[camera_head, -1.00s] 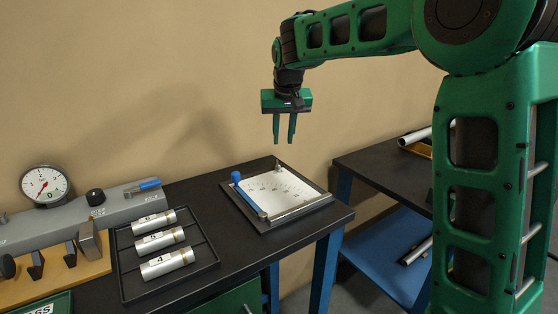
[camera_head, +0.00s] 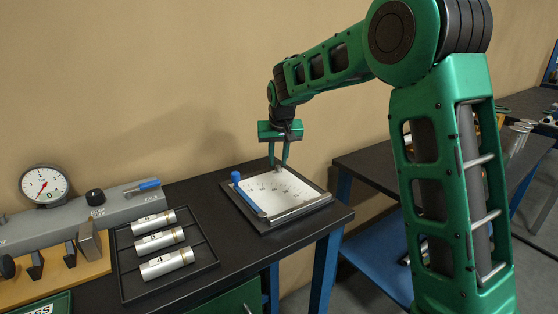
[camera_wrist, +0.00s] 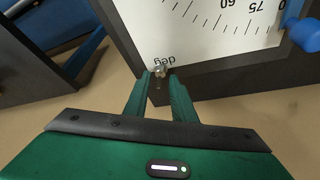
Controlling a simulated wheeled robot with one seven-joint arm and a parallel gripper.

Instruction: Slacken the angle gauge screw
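The angle gauge is a white plate (camera_head: 275,192) with a degree scale on a dark base, lying on the black bench. A blue-handled arm (camera_head: 247,196) lies along its left side. The handle also shows at the right edge of the wrist view (camera_wrist: 304,33). A small metal screw (camera_wrist: 158,71) stands at the plate's edge by the "deg" mark. My gripper (camera_head: 278,166) points down at the gauge's back edge. In the wrist view its open fingers (camera_wrist: 161,80) are on either side of the screw, with gaps visible. Whether they touch it I cannot tell.
A black tray (camera_head: 126,289) with numbered metal cylinders (camera_head: 160,242) is left of the gauge. A grey fixture with a dial (camera_head: 44,185) stands farther left. The wall is close behind. A second bench (camera_head: 375,165) is at the right, across a gap.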

